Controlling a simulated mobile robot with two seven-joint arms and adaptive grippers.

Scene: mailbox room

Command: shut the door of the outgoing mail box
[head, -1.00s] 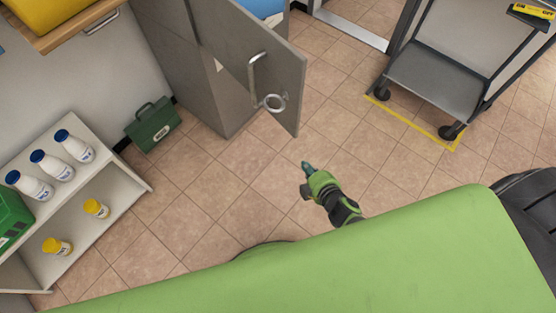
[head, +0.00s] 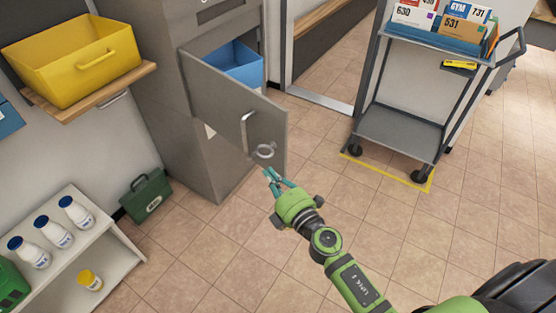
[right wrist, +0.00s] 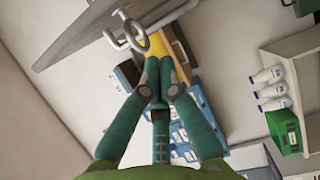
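The grey door (head: 235,115) of the outgoing mail box stands open, swung out from the grey cabinet (head: 160,90). A bar handle (head: 246,130) and a metal ring (head: 264,151) are on its outer face. My right gripper (head: 270,172) is just below the ring, with a small gap seeming to remain. In the right wrist view its green fingers (right wrist: 158,62) come together at the tips with nothing between them, and the ring (right wrist: 137,36) and door (right wrist: 85,32) show just beyond. My left gripper is not in view.
A blue bin (head: 238,62) sits inside the open compartment. A grey cart (head: 395,130) stands at the right inside yellow floor tape. A yellow bin (head: 75,60) on a wooden shelf, a green box (head: 145,196) and a bottle shelf (head: 110,245) are left. Floor beside the door is clear.

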